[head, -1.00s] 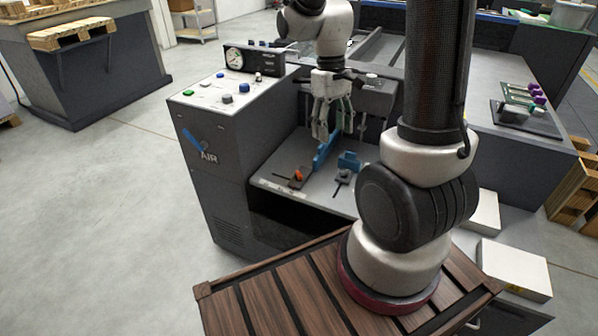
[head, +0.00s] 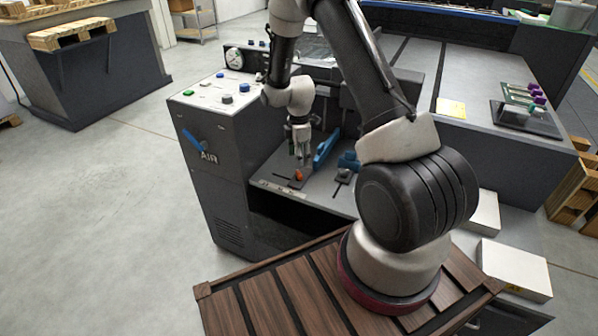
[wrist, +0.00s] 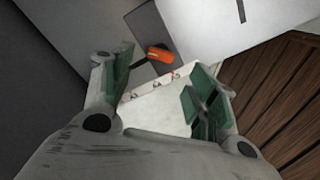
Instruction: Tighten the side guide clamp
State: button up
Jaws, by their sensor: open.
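The side guide clamp shows as a small orange knob (head: 299,175) on a dark plate (head: 289,183) on the machine's grey bed. It also shows in the wrist view as an orange handle (wrist: 160,53) on a dark plate. A blue side guide (head: 326,148) stands just right of it, and a smaller blue block (head: 348,161) sits further right. My gripper (head: 301,160) points down just above the orange knob, which looks close to the fingertips. In the wrist view my gripper (wrist: 155,92) is open with green-padded fingers apart and nothing between them; the orange handle lies beyond the fingertips.
The control cabinet (head: 226,98) with buttons and a gauge stands left of the bed. A blue lever (head: 195,140) is on its front. A wooden slatted platform (head: 275,300) is in front. A tray with bottles (head: 525,118) lies on the right-hand table.

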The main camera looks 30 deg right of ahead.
aim_at(299, 173)
notch_tip(299, 173, down, 7)
jog(key=shift+f, duration=0.1)
dwell(0.3)
jog(key=c, duration=1)
